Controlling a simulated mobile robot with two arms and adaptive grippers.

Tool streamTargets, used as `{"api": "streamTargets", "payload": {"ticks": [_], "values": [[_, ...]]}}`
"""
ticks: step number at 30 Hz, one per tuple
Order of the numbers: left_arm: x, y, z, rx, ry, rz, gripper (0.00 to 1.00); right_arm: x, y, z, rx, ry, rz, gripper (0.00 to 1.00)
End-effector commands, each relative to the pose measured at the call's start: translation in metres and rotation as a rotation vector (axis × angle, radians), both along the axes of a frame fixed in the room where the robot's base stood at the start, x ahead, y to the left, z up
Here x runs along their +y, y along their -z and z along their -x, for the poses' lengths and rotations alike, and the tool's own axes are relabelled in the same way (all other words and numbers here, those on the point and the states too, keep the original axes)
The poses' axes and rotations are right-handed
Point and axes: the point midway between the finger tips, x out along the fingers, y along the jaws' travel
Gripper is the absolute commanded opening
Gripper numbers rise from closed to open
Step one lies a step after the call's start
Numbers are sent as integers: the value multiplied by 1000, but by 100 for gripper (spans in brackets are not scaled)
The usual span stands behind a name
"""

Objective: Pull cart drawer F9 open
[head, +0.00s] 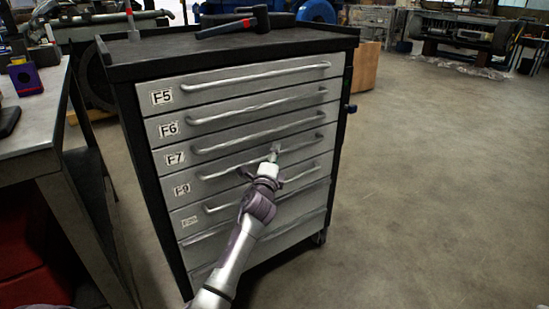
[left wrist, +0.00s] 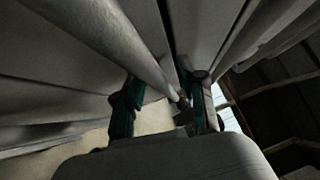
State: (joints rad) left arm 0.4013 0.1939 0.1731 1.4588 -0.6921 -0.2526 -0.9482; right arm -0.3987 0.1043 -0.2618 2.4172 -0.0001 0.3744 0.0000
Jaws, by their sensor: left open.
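The grey tool cart (head: 255,150) has a column of drawers with bar handles. Drawer F9, marked by its label (head: 182,189), looks shut, in line with its neighbours. Its handle (head: 225,173) is a long pale bar. In the left wrist view a handle bar (left wrist: 125,35) runs between the two fingers of my left gripper (left wrist: 165,105). The fingers are open, with a gap beside the bar. My right gripper is out of view.
A hammer (head: 235,22) lies on the cart's black top. A workbench (head: 35,115) stands close to the cart's left side. A cardboard box (head: 365,66) is behind the cart at right. The concrete floor (head: 440,190) to the right is clear.

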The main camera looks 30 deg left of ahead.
Motion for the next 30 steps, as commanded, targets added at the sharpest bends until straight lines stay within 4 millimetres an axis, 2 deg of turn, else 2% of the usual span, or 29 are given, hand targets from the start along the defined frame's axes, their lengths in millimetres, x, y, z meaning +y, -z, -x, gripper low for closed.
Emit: {"api": "streamTargets", "payload": {"ticks": [7,14,30], "values": [[0,0,0,0,0,0,39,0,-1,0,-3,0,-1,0],[0,0,0,0,0,1,0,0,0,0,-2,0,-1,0],[0,0,0,0,1,2,0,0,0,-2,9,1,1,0]]}}
